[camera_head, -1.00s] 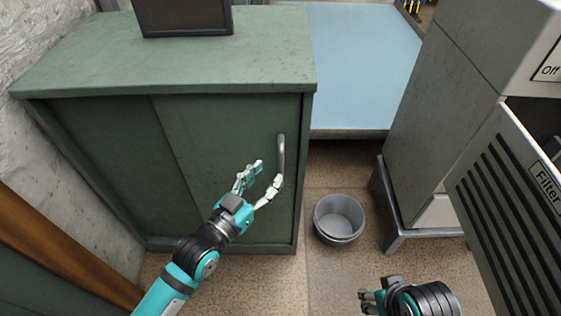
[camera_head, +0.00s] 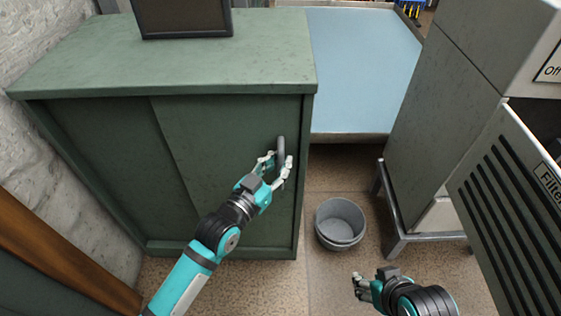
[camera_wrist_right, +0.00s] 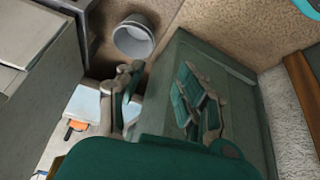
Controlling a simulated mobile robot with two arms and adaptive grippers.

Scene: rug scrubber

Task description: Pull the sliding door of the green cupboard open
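The green cupboard (camera_head: 75,150) stands at the left, with its sliding door (camera_head: 205,150) on the right half of the front. The door's edge shows as a slanting line near the middle of the front.
A grey bucket (camera_head: 340,222) stands on the floor right of the cupboard. A blue-topped surface (camera_head: 362,70) is behind it. A grey machine (camera_head: 432,110) on a metal stand and a slotted Filter panel (camera_head: 515,215) are at the right. A dark framed box (camera_head: 182,18) sits on the cupboard.

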